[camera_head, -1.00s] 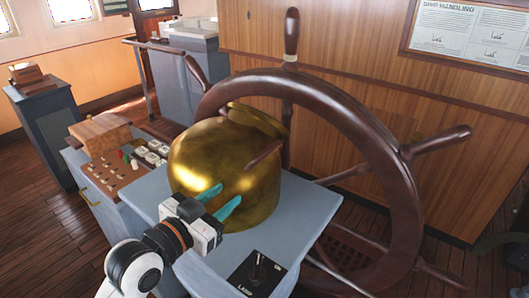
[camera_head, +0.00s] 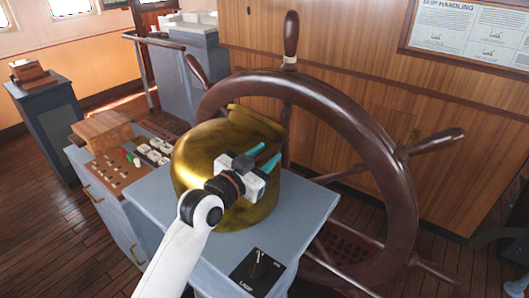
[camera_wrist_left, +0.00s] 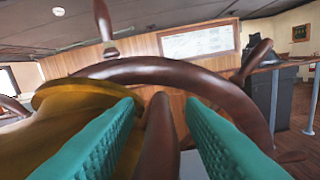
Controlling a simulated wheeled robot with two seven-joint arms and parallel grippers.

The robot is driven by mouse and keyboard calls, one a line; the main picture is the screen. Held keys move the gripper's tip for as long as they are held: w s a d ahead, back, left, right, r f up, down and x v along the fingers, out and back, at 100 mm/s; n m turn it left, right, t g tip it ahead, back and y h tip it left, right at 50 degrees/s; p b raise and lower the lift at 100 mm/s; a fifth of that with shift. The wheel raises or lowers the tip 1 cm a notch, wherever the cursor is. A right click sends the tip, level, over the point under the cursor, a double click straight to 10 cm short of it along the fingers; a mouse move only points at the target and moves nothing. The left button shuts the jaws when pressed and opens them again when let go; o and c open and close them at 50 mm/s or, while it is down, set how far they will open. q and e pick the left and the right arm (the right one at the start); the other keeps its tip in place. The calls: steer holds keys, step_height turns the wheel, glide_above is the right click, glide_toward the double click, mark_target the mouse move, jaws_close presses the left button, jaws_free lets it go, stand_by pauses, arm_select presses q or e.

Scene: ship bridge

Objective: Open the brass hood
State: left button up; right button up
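The brass hood (camera_head: 205,155) is a rounded gold housing on top of a blue-grey pedestal (camera_head: 152,205), in front of the ship's wheel. A raised brass rim shows at its top back. My left gripper (camera_head: 262,160) is over the near right side of the hood, its teal fingers pointing toward the wheel. In the left wrist view the two fingers (camera_wrist_left: 160,140) are apart, with a dark brown bar (camera_wrist_left: 160,135) between them. I cannot tell whether this bar belongs to the hood or the wheel. The hood (camera_wrist_left: 65,130) fills the left of that view. My right gripper is not in view.
The large wooden wheel (camera_head: 390,150) stands close behind and right of the hood, its handles sticking out. A switch panel (camera_head: 257,272) is on the pedestal's near top. A console with buttons and a wooden box (camera_head: 100,130) is on the left.

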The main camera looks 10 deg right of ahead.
arm_select(q)
steer(key=shift+d, duration=0.1)
steer(key=shift+w+f, duration=0.1)
jaws_close()
